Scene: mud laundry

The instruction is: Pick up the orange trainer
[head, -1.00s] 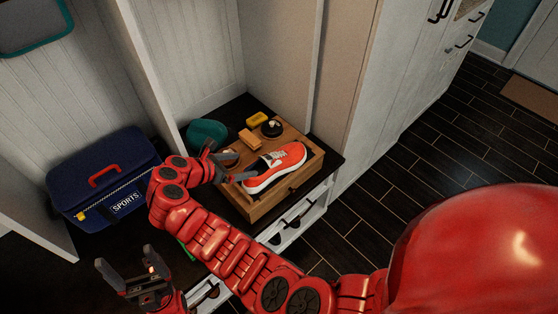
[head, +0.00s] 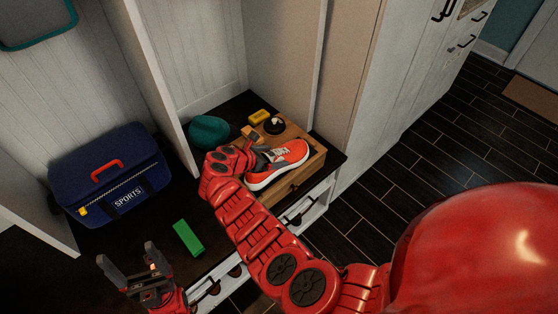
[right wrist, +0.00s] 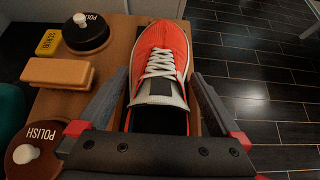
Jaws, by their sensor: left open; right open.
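The orange trainer (head: 283,162) has a white sole and white laces. It lies on the wooden tray-like box (head: 316,161) on the dark bench. In the right wrist view the trainer (right wrist: 160,62) points away from me, its heel end toward my palm. My right gripper (right wrist: 154,100) is open, with one finger on each side of the trainer's rear part. I cannot tell whether the fingers touch it. In the head view my right gripper (head: 259,157) is partly hidden behind its own wrist. My left gripper (head: 140,262) is open and empty above the bench at the lower left.
POLISH tins (right wrist: 86,34) (right wrist: 36,151), a wooden brush (right wrist: 57,74) and a yellow SCRUB block (right wrist: 49,43) lie left of the trainer. A teal round object (head: 209,131), a green block (head: 188,238) and a blue SPORTS bag (head: 110,178) are on the bench. A partition stands behind.

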